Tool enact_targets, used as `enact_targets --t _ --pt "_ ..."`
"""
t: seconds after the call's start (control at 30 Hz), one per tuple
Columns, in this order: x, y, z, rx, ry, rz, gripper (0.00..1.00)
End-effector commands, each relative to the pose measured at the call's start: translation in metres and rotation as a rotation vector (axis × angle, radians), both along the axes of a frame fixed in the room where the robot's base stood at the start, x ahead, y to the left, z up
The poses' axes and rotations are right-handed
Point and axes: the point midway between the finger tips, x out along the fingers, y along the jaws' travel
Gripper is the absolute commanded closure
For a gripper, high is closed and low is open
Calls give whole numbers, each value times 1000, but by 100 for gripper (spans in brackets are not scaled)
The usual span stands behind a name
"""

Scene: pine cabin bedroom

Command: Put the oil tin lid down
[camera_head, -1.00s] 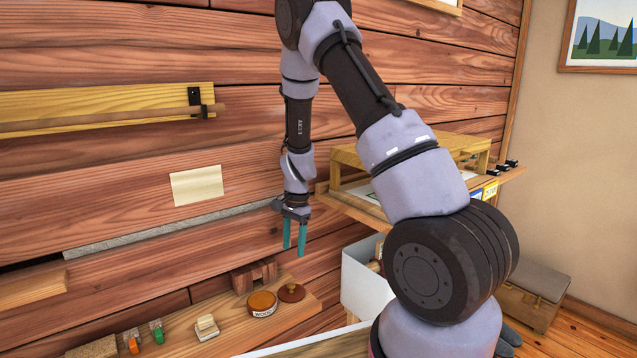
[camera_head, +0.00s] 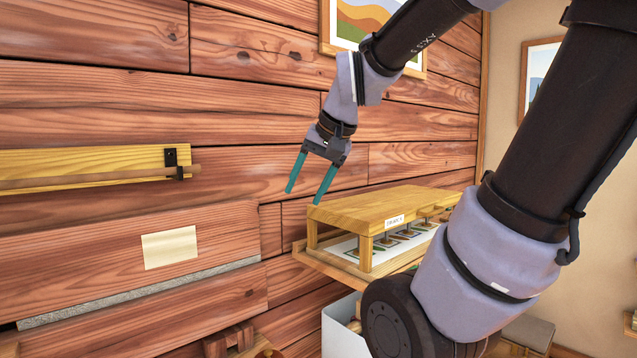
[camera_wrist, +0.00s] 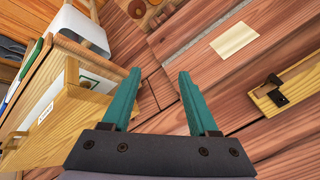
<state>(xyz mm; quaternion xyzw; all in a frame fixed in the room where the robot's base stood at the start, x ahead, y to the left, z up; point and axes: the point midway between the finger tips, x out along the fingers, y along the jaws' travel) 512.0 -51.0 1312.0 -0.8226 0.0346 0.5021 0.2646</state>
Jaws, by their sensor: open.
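My gripper (camera_head: 304,197) is open and empty, with its two teal fingers apart. It is raised in front of the plank wall, just left of and above the wooden stand. In the wrist view its fingers (camera_wrist: 158,74) show nothing between them but wall. A small round brown thing (camera_wrist: 137,8) at the top edge of the wrist view is either the oil tin or its lid; I cannot tell which. In the head view the lower shelf is mostly cut off, so the lid is not clearly seen there.
The wooden stand (camera_head: 370,211) is on a shelf at the right, over a white bin (camera_head: 340,325). A notched wooden block (camera_head: 230,340) is at the bottom edge. A rail with a rod (camera_head: 90,168) is on the wall at left. The space left of my gripper is clear.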

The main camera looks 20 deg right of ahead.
Motion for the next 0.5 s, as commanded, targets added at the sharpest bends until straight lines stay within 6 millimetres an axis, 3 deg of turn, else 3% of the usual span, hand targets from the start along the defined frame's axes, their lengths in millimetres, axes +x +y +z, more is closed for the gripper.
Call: enact_targets --t 0.1,0.2,0.5 --pt "-27 -4 11 -45 -67 27 40" --pt "-39 -6 14 -71 -96 43 40" --pt "-44 -7 15 -83 -108 50 40"
